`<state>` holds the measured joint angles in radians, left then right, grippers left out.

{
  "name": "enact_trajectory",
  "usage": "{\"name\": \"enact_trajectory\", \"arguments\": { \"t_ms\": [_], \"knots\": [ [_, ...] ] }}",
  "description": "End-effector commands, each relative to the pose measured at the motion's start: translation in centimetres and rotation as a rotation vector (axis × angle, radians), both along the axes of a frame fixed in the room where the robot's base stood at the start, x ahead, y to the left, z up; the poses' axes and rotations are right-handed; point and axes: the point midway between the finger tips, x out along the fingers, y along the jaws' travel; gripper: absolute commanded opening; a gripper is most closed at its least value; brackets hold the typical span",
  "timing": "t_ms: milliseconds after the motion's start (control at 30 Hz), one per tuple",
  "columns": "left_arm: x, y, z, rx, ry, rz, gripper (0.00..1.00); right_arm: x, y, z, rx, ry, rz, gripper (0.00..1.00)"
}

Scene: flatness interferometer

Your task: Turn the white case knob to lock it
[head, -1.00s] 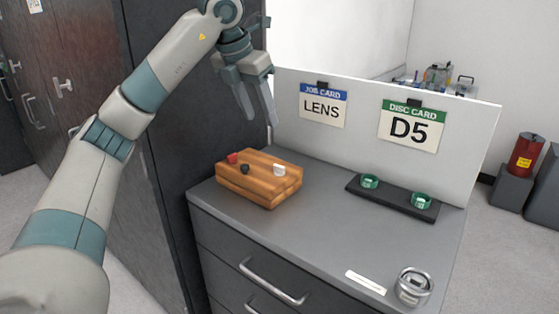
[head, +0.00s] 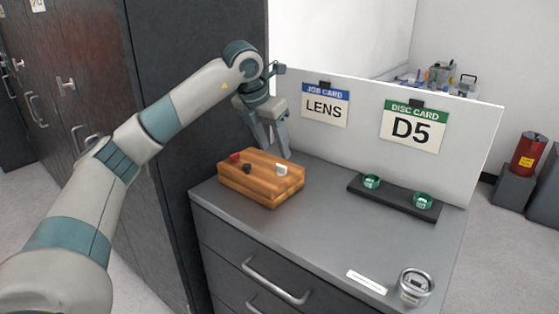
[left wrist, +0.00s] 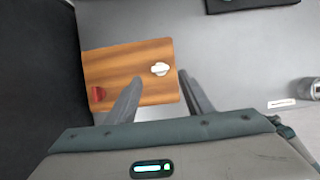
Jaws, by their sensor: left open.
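The wooden case (head: 258,186) sits on the left part of the grey cabinet top. On its top are the white knob (head: 281,169), a red knob (head: 234,158) and a black knob (head: 247,169). My left gripper (head: 277,154) is open above the case, near the white knob and apart from it. In the left wrist view the white knob (left wrist: 160,69) shows beyond the fingertips, between their lines, with the red knob (left wrist: 98,94) to the left. The black knob is hidden there. My right gripper does not show.
A dark rack (head: 395,199) with two green rings stands right of the case. A white board (head: 455,150) with two cards stands behind. A dark tall cabinet (head: 190,110) stands at left.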

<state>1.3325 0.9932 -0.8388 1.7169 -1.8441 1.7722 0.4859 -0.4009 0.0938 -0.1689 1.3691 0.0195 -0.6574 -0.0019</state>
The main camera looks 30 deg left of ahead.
Motion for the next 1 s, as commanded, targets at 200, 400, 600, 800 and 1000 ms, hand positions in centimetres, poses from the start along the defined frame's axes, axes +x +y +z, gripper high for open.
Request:
{"name": "enact_trajectory", "arguments": {
  "t_ms": [200,400,600,800,1000],
  "knots": [
    [1.4,-0.1,-3.5,0.000,0.003,0.000,0.47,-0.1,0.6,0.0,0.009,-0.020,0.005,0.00],
    [2.2,-0.2,-5.4,0.000,0.001,0.000,0.47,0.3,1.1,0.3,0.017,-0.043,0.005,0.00],
    [2.5,-0.2,-6.1,0.000,-0.001,0.000,0.47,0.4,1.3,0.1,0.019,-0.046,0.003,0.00],
    [2.5,-0.2,-6.1,0.000,-0.001,0.000,0.47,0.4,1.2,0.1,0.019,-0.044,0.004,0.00],
    [2.5,-0.2,-6.1,0.000,-0.001,0.000,0.09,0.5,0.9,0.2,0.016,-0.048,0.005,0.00]
  ]
}}
